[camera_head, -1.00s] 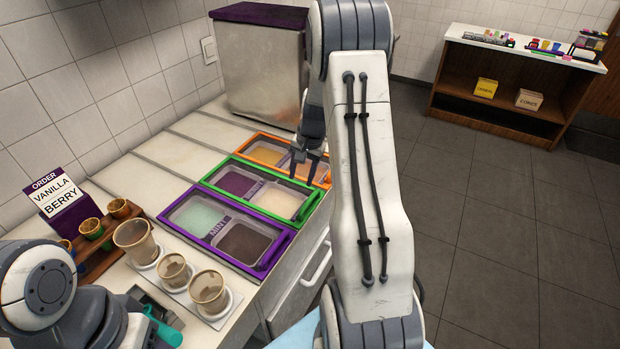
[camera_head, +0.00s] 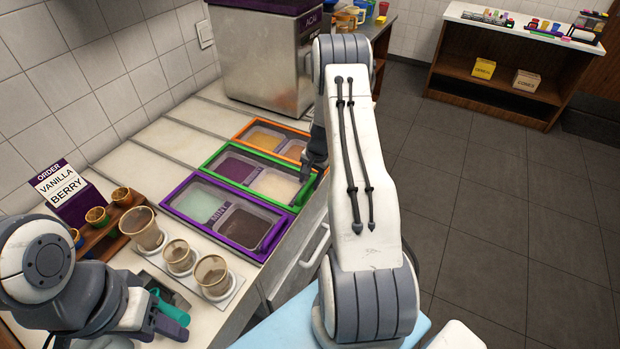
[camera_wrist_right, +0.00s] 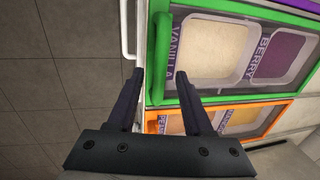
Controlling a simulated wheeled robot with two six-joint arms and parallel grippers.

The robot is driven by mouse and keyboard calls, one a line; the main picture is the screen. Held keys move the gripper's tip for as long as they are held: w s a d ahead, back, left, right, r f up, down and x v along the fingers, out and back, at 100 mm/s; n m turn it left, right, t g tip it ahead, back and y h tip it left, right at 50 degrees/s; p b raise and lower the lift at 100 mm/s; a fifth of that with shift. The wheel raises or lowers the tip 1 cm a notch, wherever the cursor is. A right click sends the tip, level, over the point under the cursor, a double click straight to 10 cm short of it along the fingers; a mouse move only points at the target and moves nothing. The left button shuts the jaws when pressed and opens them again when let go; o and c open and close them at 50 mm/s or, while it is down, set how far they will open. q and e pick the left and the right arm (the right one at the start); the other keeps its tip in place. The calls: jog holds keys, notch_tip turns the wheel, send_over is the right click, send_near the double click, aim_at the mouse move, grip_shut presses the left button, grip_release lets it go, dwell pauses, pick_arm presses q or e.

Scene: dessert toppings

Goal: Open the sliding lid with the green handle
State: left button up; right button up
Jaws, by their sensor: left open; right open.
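The green-framed lid (camera_head: 212,161) lies flat over the vanilla and berry tubs on the counter and appears closed. Its green handle (camera_wrist_right: 160,40) runs along the lid's near end in the right wrist view. My right gripper (camera_wrist_right: 159,74) is open, with one finger on each side of the handle bar; whether the fingers touch it I cannot tell. In the head view, my right gripper (camera_head: 304,182) is partly hidden by its own arm at the lid's right end. My left gripper (camera_head: 168,320) is open at the lower left, beside a teal-handled tool (camera_head: 157,302).
A purple-framed lid (camera_head: 184,210) and an orange-framed lid (camera_head: 247,128) flank the green one. Several cups (camera_head: 178,256) and an order sign (camera_head: 69,192) stand at the left. A steel machine (camera_head: 262,62) stands behind. A white drawer handle (camera_wrist_right: 128,30) is close to my right gripper.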

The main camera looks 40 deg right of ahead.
grip_shut()
jog(key=shift+w, duration=0.1)
dwell(1.4)
